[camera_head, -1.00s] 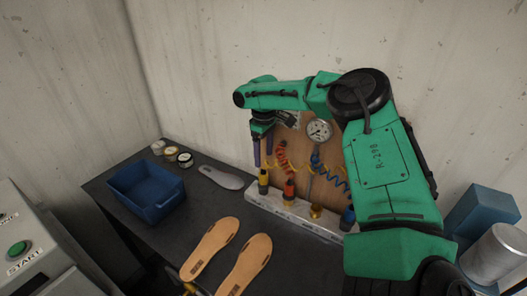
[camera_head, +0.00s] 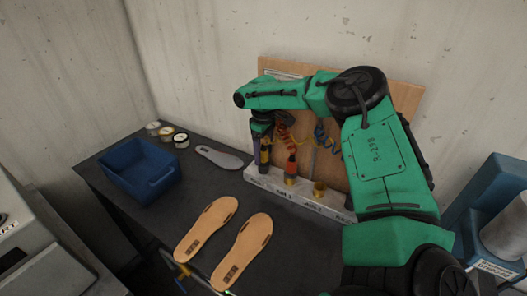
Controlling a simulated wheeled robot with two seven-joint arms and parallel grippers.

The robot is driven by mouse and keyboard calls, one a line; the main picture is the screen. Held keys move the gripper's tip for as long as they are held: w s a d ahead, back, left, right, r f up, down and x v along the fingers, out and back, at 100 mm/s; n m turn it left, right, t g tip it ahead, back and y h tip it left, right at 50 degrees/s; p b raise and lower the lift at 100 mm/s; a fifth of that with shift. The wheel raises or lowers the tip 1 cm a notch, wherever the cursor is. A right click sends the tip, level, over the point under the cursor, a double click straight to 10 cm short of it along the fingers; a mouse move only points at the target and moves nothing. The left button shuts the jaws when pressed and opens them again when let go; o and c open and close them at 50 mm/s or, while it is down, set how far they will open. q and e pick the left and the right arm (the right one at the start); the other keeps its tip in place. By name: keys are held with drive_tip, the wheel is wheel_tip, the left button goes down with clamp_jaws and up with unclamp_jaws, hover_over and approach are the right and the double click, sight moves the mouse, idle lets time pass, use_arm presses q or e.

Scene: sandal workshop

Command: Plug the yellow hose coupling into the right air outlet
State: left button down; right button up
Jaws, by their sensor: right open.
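A pale rail (camera_head: 257,181) with fittings stands at the foot of a wooden board. My right gripper (camera_head: 263,158) is open and points down at the rail's left end, its fingers around a coupling with yellow on it (camera_head: 265,156). The fingers hide most of this coupling, and I cannot tell whether they touch it. A red-orange coupling (camera_head: 291,170) stands upright just right of it. Further right, a brass outlet (camera_head: 319,190) is bare on top. My right arm hides the rail's right end. My left gripper is not in view.
A blue bin (camera_head: 140,172), several small round tins (camera_head: 167,133) and a grey insole (camera_head: 218,157) lie left of the rail. Two tan soles (camera_head: 207,228) lie in front. Coiled hoses (camera_head: 284,134) hang before the wooden board (camera_head: 400,95).

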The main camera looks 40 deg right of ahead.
clamp_jaws()
drive_tip(key=shift+r+p, duration=2.05)
drive_tip(key=shift+r, duration=0.7)
wheel_tip(320, 180, up, 8)
drive_tip(key=p, duration=0.6)
drive_tip(key=shift+f, duration=0.25)
drive_tip(key=shift+f, duration=0.1)
